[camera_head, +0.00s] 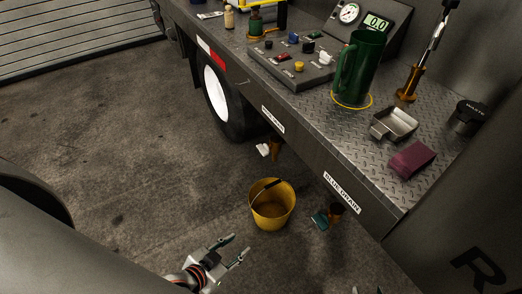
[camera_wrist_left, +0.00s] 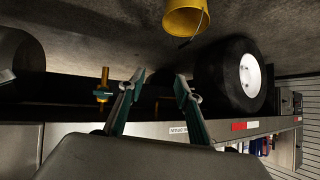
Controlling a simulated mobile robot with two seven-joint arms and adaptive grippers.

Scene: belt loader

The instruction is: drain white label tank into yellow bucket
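The yellow bucket (camera_head: 272,218) stands upright on the floor beside the truck bed; it also shows in the left wrist view (camera_wrist_left: 183,20). The white drain's handle (camera_head: 263,150) and brass spout (camera_head: 276,152) hang under the bed edge, below its white label (camera_head: 273,119). I cannot tell whether the bucket is directly under that spout. The blue drain (camera_head: 336,209) with a teal handle (camera_head: 320,220) is further right. My left gripper (camera_head: 241,244) is open and empty, left of and below the bucket in the picture. My right gripper (camera_head: 368,290) shows only its separated fingertips at the bottom edge.
The bed carries a control panel (camera_head: 290,68), a green jug (camera_head: 360,68), a metal scoop (camera_head: 393,124), a maroon cloth (camera_head: 412,158) and a dark waste cup (camera_head: 468,118). A wheel (camera_head: 215,95) stands under the bed. The concrete floor at left is clear.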

